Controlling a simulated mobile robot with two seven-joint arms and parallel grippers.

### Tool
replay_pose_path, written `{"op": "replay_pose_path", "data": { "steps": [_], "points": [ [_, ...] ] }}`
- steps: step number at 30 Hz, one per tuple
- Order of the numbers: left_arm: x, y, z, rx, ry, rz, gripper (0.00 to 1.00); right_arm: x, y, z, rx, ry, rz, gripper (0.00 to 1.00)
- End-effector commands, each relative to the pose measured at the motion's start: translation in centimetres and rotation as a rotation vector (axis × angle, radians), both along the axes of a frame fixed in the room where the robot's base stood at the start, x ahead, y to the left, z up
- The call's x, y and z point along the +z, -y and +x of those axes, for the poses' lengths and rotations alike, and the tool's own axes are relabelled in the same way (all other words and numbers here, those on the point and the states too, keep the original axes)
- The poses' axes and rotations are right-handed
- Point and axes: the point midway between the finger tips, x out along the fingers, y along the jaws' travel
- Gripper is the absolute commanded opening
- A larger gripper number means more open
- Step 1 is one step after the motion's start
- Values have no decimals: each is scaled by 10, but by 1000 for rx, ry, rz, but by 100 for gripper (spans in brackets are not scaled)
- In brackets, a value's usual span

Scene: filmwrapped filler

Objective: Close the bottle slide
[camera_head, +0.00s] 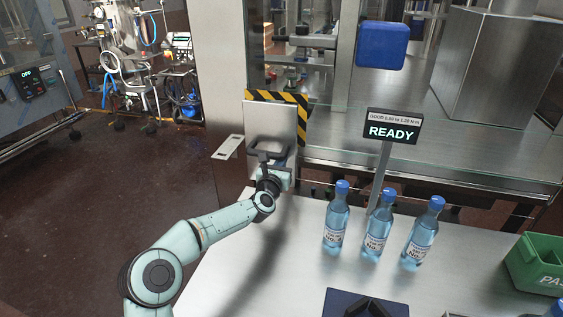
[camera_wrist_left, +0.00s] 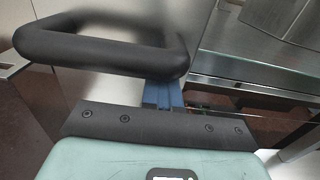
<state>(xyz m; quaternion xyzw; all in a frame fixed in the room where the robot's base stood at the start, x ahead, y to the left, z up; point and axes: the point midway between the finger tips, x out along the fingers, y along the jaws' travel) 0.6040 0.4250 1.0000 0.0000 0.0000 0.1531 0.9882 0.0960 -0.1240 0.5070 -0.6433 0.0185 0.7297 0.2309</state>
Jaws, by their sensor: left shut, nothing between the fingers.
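The slide is a flat metal panel (camera_head: 268,122) in a black-and-yellow striped frame (camera_head: 303,112) at the machine's front. A black bar handle (camera_head: 262,155) sticks out low on the panel; the handle (camera_wrist_left: 100,48) also crosses the upper left of the left wrist view. My left gripper (camera_head: 282,164) is at the handle, shut and empty. Its blue fingers (camera_wrist_left: 163,96) show just beyond the handle's right end; whether they touch it I cannot tell. Three clear bottles with blue caps, left (camera_head: 337,218), middle (camera_head: 377,226) and right (camera_head: 420,232), stand upright on the table.
A sign (camera_head: 391,132) reading READY stands on a post behind the bottles. A green crate (camera_head: 537,262) is at the table's right edge. A dark blue pad (camera_head: 336,302) with a black object on it lies at the front. The table (camera_head: 235,285) is bare at left.

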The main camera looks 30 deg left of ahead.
Motion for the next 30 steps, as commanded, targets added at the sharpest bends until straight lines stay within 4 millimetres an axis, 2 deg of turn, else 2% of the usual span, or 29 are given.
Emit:
{"op": "replay_pose_path", "data": {
  "steps": [6, 18, 30],
  "points": [
    [1, -2, 4, 1, 2, -2, 0, 2, 0, 0, 1, -2, 1, 49],
    [2, -14, 44, 0, 3, -2, 0, 14, -1, -6, 5, -23, 5, 49],
    [2, -16, 46, 2, 4, 3, 0, 14, 0, -6, 6, -25, 4, 49]
  ]
}}
